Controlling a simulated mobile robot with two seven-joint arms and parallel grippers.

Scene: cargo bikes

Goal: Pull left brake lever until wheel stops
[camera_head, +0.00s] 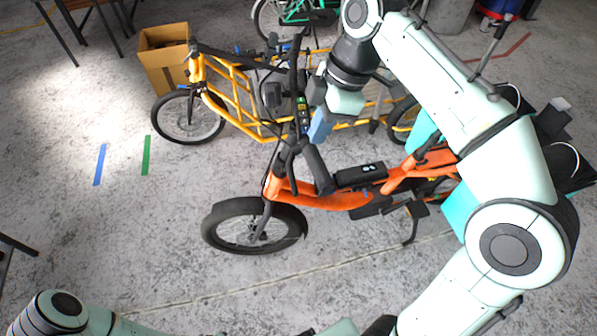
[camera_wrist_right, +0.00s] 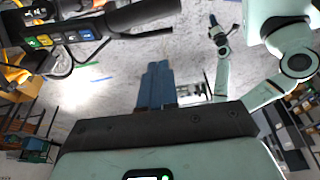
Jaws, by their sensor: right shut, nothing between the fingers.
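The orange cargo bike (camera_head: 315,198) stands in the middle of the head view, its black front wheel (camera_head: 255,225) toward the left. Whether the wheel turns cannot be told. Its dark handlebar has a black grip (camera_head: 318,170). In the right wrist view a black grip (camera_wrist_right: 145,14) and a thin dark lever (camera_wrist_right: 125,36) show at the upper left. My right gripper (camera_head: 320,126) is shut and empty beside the handlebar. Its blue fingers (camera_wrist_right: 156,85) appear apart from the lever. My left arm (camera_head: 60,310) shows at the lower left; its gripper's state is unclear.
A yellow cargo bike (camera_head: 232,92) stands close behind the orange one. A cardboard box (camera_head: 165,58) is at the upper left. A control with coloured buttons (camera_wrist_right: 60,38) sits on the handlebar.

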